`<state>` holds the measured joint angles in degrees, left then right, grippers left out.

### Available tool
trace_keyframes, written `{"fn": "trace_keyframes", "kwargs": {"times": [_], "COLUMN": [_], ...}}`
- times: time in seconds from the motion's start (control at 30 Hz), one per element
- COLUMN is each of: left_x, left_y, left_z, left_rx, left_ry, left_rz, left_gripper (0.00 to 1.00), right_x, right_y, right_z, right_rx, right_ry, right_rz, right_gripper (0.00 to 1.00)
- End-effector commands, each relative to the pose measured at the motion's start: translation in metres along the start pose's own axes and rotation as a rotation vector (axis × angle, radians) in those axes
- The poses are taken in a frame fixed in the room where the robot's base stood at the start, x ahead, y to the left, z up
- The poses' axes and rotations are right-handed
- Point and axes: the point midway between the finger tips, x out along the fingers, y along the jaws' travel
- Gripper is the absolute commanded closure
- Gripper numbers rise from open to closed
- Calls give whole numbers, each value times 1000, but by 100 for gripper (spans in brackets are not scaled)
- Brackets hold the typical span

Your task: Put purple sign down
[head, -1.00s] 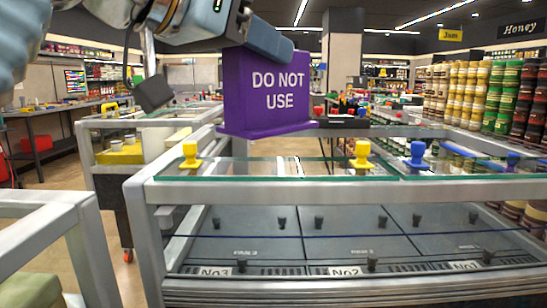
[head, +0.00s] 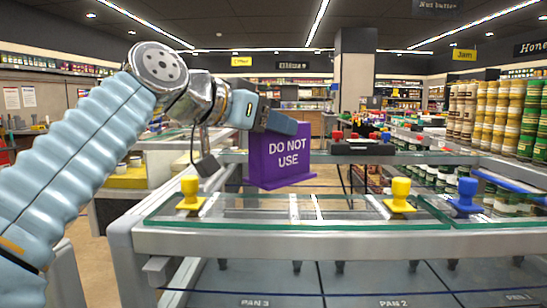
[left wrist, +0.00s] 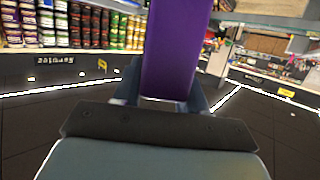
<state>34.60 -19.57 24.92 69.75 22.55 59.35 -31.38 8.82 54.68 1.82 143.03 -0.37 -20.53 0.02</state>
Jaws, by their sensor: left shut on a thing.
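The purple sign (head: 288,155), marked "DO NOT USE", is upright with its face towards me in the head view. My left gripper (head: 284,124) is shut on its upper part. The wide foot of the sign appears just above or behind the far edge of the glass counter top (head: 255,210); I cannot tell whether it touches anything. In the left wrist view the purple sign (left wrist: 175,50) stands out between the two fingers (left wrist: 165,95). My right gripper is not in view.
Yellow stoppers (head: 190,194) and (head: 399,195) and a blue stopper (head: 465,197) stand on the glass. A black box (head: 362,147) with red knobs is right of the sign. Shelves of jars (head: 490,115) line the right. The glass between the yellow stoppers looks clear.

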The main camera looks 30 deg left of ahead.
Motion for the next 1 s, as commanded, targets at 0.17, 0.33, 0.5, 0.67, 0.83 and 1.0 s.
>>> {"fn": "trace_keyframes", "kwargs": {"times": [0.17,0.33,0.5,0.67,0.83,1.0], "left_x": [14,26,31,31,32,32], "left_y": [-10,-16,-16,-16,-16,-16], "left_z": [14,34,51,50,53,52], "left_rx": [-1,-1,0,0,0,0], "left_ry": [1,-1,1,2,1,0], "left_rz": [-1,-1,-1,-1,0,0], "left_gripper": [100,100,100,100,100,37], "right_x": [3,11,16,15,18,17], "right_y": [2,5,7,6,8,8], "right_z": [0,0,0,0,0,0], "right_rx": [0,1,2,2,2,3], "right_ry": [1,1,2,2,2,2], "right_rz": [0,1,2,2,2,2], "right_gripper": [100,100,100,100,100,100]}}
